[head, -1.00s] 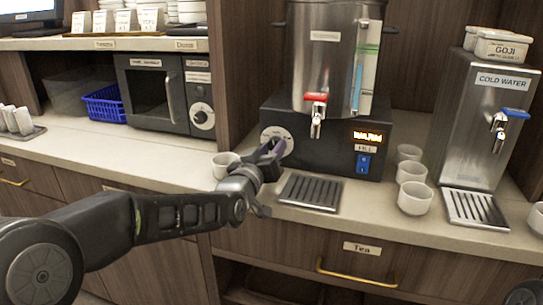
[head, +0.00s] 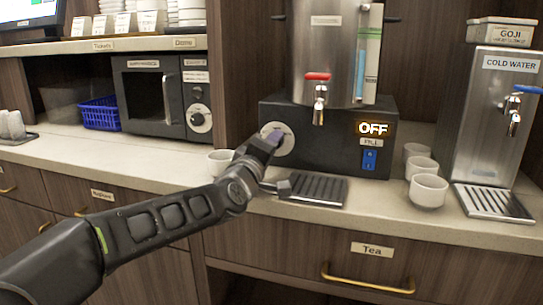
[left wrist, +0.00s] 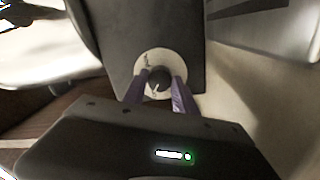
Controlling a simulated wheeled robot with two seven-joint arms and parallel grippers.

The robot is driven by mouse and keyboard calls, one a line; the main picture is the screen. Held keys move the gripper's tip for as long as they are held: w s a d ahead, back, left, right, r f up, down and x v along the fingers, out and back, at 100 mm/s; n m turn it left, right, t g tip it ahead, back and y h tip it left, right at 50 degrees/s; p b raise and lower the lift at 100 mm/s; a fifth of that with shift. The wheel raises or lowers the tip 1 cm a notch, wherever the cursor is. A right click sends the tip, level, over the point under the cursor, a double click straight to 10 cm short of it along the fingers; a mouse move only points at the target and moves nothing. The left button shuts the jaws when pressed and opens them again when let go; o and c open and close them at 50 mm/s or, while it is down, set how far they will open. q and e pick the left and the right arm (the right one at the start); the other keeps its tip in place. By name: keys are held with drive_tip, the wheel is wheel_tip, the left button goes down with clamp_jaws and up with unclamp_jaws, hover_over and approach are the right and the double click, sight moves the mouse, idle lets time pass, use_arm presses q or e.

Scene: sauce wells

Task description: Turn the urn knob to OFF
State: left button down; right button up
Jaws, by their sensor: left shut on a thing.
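The steel urn (head: 338,60) stands on its black base (head: 325,150) at the back of the counter. The lit display (head: 373,128) on the base reads OFF. The knob's pale round dial (head: 286,140) is on the left of the base front. My left gripper (head: 268,138) is at the dial and partly covers it. In the left wrist view, its two purple fingers (left wrist: 158,90) are shut on the dark knob (left wrist: 159,78), one on each side, with the pale dial (left wrist: 146,60) around it. My right gripper is not in view.
A drip tray (head: 312,190) lies below the urn tap (head: 319,100). One white cup (head: 221,162) stands left of my gripper. More white cups (head: 428,190) stand right of the base, near the cold water dispenser (head: 495,120). A microwave (head: 150,95) is at the left.

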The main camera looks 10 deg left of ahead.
use_arm(q)
drive_tip(key=shift+n, duration=0.5)
drive_tip(key=shift+b, duration=0.3)
drive_tip(key=c, duration=1)
unclamp_jaws()
drive_tip(key=shift+s, duration=0.1)
drive_tip(key=s, duration=0.7)
drive_tip(key=shift+s+a+f, duration=0.2)
drive_tip(key=shift+s+a, duration=0.1)
drive_tip(key=shift+a, duration=0.05)
